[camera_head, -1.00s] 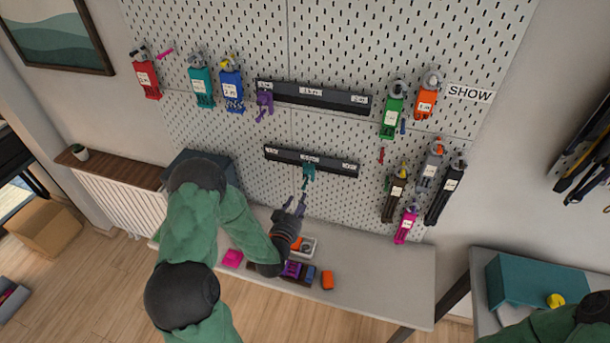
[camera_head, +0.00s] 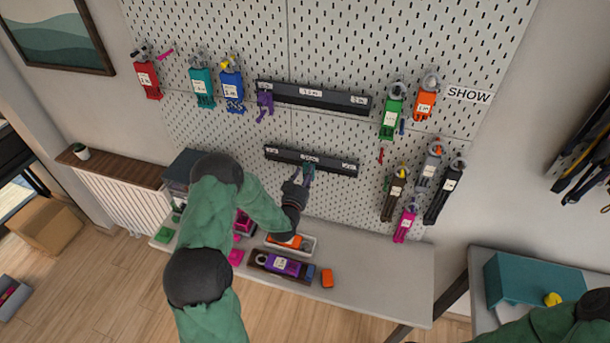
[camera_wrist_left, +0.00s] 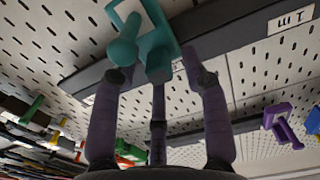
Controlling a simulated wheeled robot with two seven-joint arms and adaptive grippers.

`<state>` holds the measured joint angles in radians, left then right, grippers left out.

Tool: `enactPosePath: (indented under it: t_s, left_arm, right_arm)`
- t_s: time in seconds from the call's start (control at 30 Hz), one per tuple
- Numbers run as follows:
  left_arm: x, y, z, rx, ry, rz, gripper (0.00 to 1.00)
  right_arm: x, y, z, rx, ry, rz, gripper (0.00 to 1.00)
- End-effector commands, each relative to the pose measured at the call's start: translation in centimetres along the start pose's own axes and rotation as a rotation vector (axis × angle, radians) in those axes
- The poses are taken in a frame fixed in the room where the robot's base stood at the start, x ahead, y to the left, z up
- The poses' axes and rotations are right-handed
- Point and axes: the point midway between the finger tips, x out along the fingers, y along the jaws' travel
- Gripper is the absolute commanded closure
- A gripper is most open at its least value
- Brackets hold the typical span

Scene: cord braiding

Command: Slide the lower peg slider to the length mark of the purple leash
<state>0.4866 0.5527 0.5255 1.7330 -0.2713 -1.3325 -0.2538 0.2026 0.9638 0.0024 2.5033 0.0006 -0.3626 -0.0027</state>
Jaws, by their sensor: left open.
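The teal lower peg slider (camera_head: 308,167) sits on the lower dark rail (camera_head: 338,166), near its middle label. In the left wrist view the teal slider (camera_wrist_left: 153,48) has a round peg and lies at the fingertips. My left gripper (camera_head: 304,180) is open right at the slider. Its purple-grey fingers (camera_wrist_left: 160,80) stand on either side of the slider's lower part; whether they touch it I cannot tell. The purple leash (camera_head: 284,265) lies with a white label in a dark tray on the table. My right gripper is out of view.
A purple slider (camera_head: 264,104) sits at the left of the upper rail (camera_head: 318,98). Leashes on both sides of the pegboard (camera_head: 350,40) include red (camera_head: 148,80), blue (camera_head: 232,88) and green (camera_head: 391,115).

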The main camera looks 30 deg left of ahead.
Motion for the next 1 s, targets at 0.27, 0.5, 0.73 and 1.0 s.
enactPosePath:
  t_s: [0.27,0.5,0.73,1.0]
  left_arm:
    - [0.2,0.0,0.0,0.0,0.0,0.0,0.55]
    - [0.2,0.0,0.0,0.0,0.001,0.0,1.0]
    - [0.2,-0.9,0.0,0.0,0.006,-0.002,1.0]
    - [0.3,-6.8,0.1,0.002,0.011,-0.007,1.0]
  right_arm:
    - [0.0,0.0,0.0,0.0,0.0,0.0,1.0]
    - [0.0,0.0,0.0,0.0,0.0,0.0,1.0]
    - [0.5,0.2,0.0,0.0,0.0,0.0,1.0]
    - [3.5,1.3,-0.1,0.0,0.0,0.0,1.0]
